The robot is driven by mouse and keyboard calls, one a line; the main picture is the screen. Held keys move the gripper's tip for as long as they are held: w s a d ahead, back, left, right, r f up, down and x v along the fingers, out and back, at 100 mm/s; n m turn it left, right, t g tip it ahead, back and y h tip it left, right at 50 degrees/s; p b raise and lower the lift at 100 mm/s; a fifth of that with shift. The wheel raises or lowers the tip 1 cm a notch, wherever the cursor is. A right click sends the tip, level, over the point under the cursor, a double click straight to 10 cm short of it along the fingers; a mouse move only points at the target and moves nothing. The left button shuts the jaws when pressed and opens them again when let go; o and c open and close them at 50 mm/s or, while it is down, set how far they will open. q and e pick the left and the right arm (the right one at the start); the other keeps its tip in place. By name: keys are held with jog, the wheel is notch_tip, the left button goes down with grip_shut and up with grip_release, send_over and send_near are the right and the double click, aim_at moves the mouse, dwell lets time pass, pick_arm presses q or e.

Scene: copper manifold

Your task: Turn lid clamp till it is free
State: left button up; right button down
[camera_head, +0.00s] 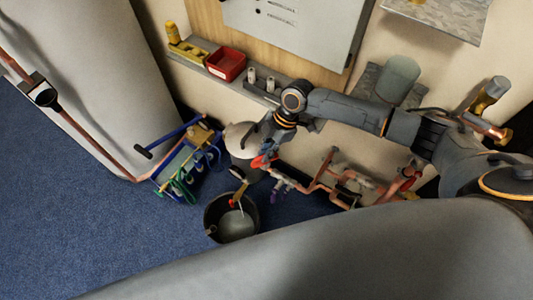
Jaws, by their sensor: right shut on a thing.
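My right gripper (265,156) reaches in from the right over the edge of a pale round vessel (240,139) standing by the wall. Its jaws are shut on a small orange-red part (261,162) at the vessel's right side, which I take to be the lid clamp. The fingers and wrist hide much of that part, and I cannot tell how far it is turned. My left gripper is not in view.
A blue-framed rack (168,175) stands to the left, copper pipework (325,180) to the right. A red bin (226,64) sits on a ledge behind. The blue floor at left is clear.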

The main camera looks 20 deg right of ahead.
jog(key=n+b, duration=0.1)
jog(key=n+g+b, duration=0.1)
jog(key=n, duration=0.1)
jog(key=shift+w+a+f+n, duration=0.1)
jog(key=shift+w+n, duration=0.05)
jog(key=shift+n, duration=0.15)
jog(key=shift+n+g+h+b, duration=0.5)
jog(key=shift+n+b, duration=0.1)
jog(key=shift+n, duration=0.7)
jog(key=c, duration=1.4)
grip_release()
jog(key=v, duration=1.2)
jog(key=shift+a, duration=0.1)
